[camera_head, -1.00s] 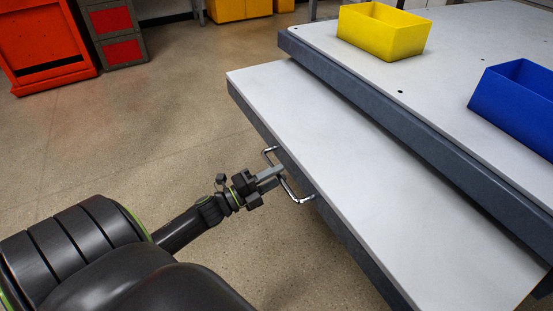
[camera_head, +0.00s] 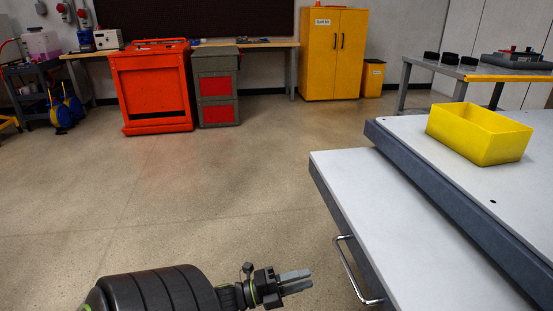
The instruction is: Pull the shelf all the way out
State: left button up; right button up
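The shelf (camera_head: 400,215) is a pale board with a dark grey front edge, standing out from under the workbench top (camera_head: 530,190). Its metal bar handle (camera_head: 351,272) is on the front edge, at the lower middle of the view. My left gripper (camera_head: 309,278) is to the left of the handle, apart from it. Its two grey fingers show a narrow gap with nothing between them, so it looks open. The shelf's near end is cut off by the picture edge. My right gripper is not in view.
A yellow bin (camera_head: 478,135) stands on the workbench top. The floor (camera_head: 200,200) left of the shelf is clear. An orange cabinet (camera_head: 150,90), a grey cabinet with red drawers (camera_head: 216,88) and a yellow cabinet (camera_head: 334,55) stand at the back.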

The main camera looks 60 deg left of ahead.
pick_arm(q)
jog(key=v, duration=0.6)
dwell(0.5)
